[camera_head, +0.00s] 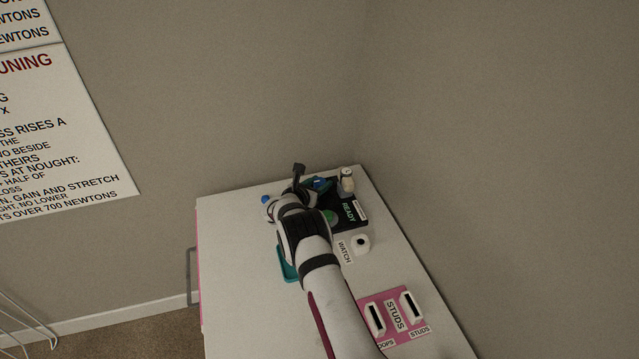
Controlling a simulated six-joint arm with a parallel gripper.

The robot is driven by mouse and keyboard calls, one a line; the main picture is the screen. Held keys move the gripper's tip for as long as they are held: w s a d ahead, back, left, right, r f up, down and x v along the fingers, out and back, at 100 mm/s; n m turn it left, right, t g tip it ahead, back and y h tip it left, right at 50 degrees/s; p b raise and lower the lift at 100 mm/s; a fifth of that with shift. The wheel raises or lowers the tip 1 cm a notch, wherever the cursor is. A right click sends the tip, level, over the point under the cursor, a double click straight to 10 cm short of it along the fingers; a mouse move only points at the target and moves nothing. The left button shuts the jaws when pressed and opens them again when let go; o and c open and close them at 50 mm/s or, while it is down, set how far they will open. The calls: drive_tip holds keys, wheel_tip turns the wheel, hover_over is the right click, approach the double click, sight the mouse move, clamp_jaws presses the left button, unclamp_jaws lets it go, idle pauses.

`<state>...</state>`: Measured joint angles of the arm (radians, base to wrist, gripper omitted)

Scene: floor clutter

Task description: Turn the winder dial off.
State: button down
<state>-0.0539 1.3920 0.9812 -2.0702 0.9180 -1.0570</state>
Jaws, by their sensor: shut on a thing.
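My gripper (312,186) is at the back of the white cabinet top (235,290), low over a small teal and blue piece (321,184) beside the black panel. My gripper is shut on what seems to be the winder dial. My own wrist and hand cover most of that spot, so the dial's pointer and its setting cannot be read. The black panel (349,213) shows the word READY in green, with a green round part (330,216) at its left, next to my wrist.
A small bottle-like thing (347,180) stands at the back right. A white round part (361,244) sits by a WATCH label (345,251). A pink plate (392,315) with two slots is at the front. A teal tray (287,266) is partly under my arm. Walls rise behind.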

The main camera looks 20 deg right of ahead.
drive_tip(key=shift+d+n+t+y, duration=0.15)
drive_tip(key=shift+n+t+y, duration=0.35)
drive_tip(key=shift+n, duration=0.1)
drive_tip(key=shift+n+t+y, duration=0.9)
drive_tip(key=shift+n+y, duration=0.5)
drive_tip(key=shift+c, duration=2.2)
unclamp_jaws()
